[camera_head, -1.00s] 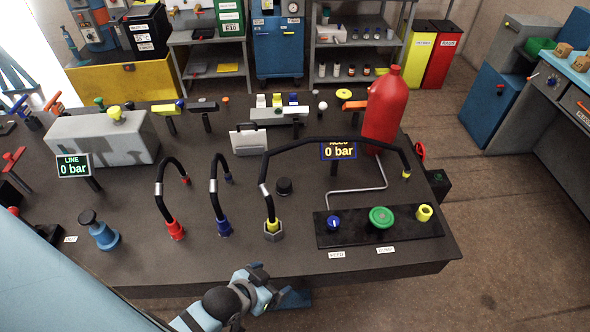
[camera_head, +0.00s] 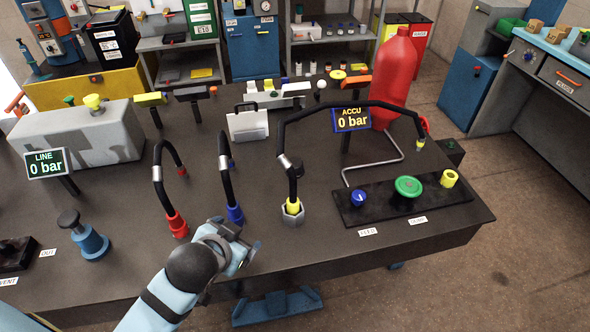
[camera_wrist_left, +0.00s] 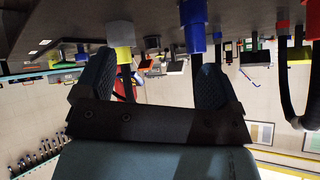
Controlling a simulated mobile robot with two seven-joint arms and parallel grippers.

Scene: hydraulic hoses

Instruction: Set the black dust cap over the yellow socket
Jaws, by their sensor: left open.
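The black dust cap (camera_head: 297,168) stands on the table, partly hidden behind the yellow-ended hose. My left gripper (camera_head: 246,236) is over the table's front edge, just in front of the blue hose base and short of the cap. In the left wrist view its two fingers (camera_wrist_left: 152,85) are apart, with nothing held between them. A small dark cylinder there (camera_wrist_left: 152,43), beyond the fingers, may be the cap. My right gripper is not in view.
Arched hoses rise from red (camera_head: 177,224), blue (camera_head: 235,213) and yellow (camera_head: 293,207) bases around the gripper and cap. The long hose arches rightward in front of the ACCU display (camera_head: 351,119). A red cylinder (camera_head: 397,75) stands behind. The panel (camera_head: 378,203) carries blue and green knobs.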

